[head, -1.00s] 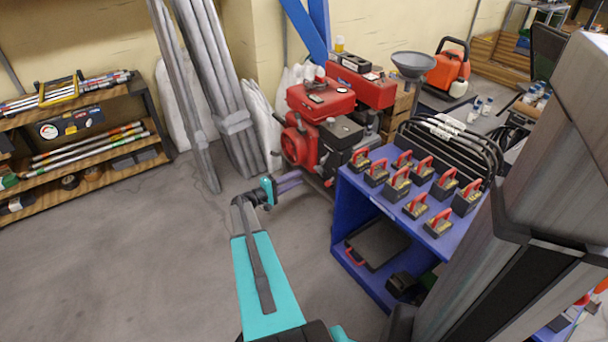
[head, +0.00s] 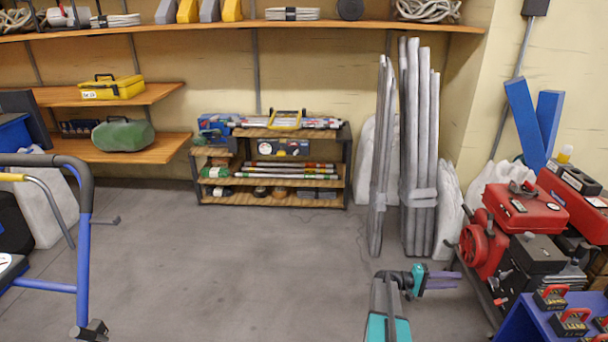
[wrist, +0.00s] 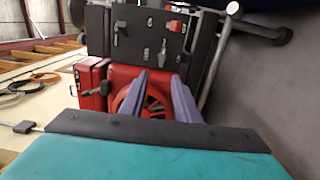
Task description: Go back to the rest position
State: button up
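My gripper (head: 458,279) reaches out to the right at the lower right of the head view, above the floor in front of the red engine machine (head: 500,232). My teal arm is folded out from the bottom edge. In the wrist view, the two purple fingers of my gripper (wrist: 160,82) stand apart with nothing between them. The red machine (wrist: 122,80) shows behind and between them. The gripper looks open and empty. It appears apart from the machine.
A blue table (head: 565,310) with red-handled blocks is at the lower right. Grey wrapped poles (head: 416,150) lean on the wall. A low shelf (head: 270,200) stands at the back. A blue tubular frame (head: 84,240) is at the left. The middle floor is clear.

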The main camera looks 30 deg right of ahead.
jog(key=w+a+r+n+t+h+p, duration=0.2)
jog(key=w+a+r+n+t+p, duration=0.15)
jog(key=w+a+p, duration=0.5)
jog(key=w+a+r+t+y+p, duration=0.1)
jog(key=w+a+p, duration=0.15)
jog(key=a, duration=0.55)
jog(key=w+a+r+t+y+p, duration=0.15)
jog(key=a+p, duration=0.25)
jog(key=a, duration=0.4)
jog(key=s+a+n+y+p, duration=0.1)
jog(key=s+a+y+p, duration=0.3)
jog(key=a, duration=1)
jog(key=s+a+n+g+y+p, duration=0.1)
jog(key=s+a+y+p, duration=0.3)
jog(key=s+a, duration=0.6)
jog(key=s+a+n+y+p, duration=0.1)
jog(key=s+a+y+p, duration=0.3)
jog(key=a, duration=1.6)
jog(key=s+y, duration=0.2)
jog(key=s, duration=0.1)
jog(key=shift+a+f+g, duration=0.2)
jog(key=shift+f+g, duration=0.05)
jog(key=shift+g, duration=0.05)
jog(key=shift+y, duration=0.25)
